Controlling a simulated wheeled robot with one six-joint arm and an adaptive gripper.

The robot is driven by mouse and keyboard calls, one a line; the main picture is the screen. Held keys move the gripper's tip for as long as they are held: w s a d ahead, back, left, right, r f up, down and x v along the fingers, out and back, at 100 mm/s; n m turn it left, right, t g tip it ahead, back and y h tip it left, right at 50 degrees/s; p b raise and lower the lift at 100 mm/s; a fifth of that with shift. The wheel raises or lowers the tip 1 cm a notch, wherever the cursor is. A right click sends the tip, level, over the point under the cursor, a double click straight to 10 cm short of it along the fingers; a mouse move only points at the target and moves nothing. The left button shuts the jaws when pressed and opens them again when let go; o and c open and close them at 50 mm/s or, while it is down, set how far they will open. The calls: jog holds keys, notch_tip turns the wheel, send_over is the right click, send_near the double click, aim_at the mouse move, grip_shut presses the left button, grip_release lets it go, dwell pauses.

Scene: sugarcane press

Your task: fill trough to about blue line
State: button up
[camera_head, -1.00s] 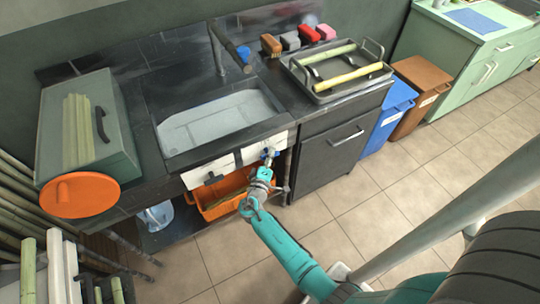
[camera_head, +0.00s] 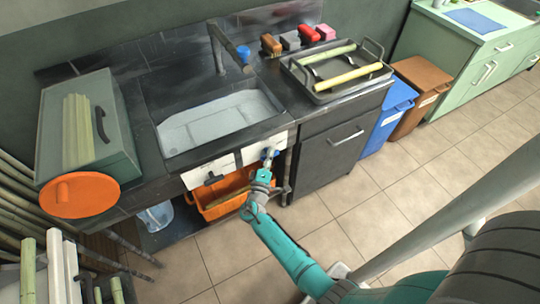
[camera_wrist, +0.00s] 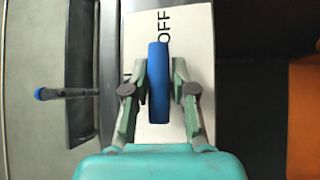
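The trough (camera_head: 168,147) is the dark sink basin in the counter, and its inside looks pale grey. I cannot make out a blue line or a clear water level in it. A faucet (camera_head: 217,55) with a blue part (camera_head: 243,54) stands behind it. On the white front panel (camera_head: 228,163) is a blue valve handle (camera_wrist: 158,80), beside the letters "OFF" in the wrist view. My gripper (camera_head: 266,165) is at this handle. In the wrist view my gripper (camera_wrist: 160,90) has one finger close against each side of the handle.
An orange bin (camera_head: 225,193) sits under the trough beside a clear jug (camera_head: 155,215). A green press box (camera_head: 115,140) with an orange disc (camera_head: 82,195) stands at left. A tray (camera_head: 325,92) with cane lies at right. The tiled floor in front is open.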

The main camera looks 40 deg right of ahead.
jog(key=shift+o, duration=1.2)
jog(key=shift+a, duration=0.15)
jog(key=v, duration=1.1)
jog(key=shift+s+a, duration=0.25)
jog(key=shift+a, duration=0.05)
